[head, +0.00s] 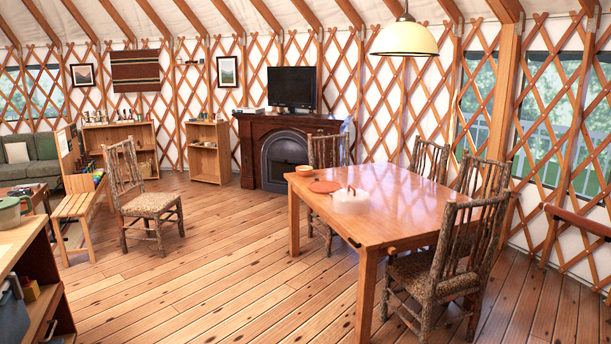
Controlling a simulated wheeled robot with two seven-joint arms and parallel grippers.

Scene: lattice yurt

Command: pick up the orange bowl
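A small orange bowl (305,169) stands upright near the far left corner of the wooden dining table (405,205). A flat round orange piece (324,187), perhaps a plate or board, lies just in front of it on the tabletop. A pale, whitish block-like thing (350,202) with a small red part on top is to the right of the flat piece. The bowl looks unobstructed from here, and its inside is too small to make out. Neither of my grippers is in view.
Rustic chairs (443,255) stand around the table; another chair (147,200) stands apart at left. Wide plank floor (215,270) lies open before the table. A wooden counter (25,240) is at near left. A lamp (404,39) hangs above the table. A fireplace (286,155) stands behind.

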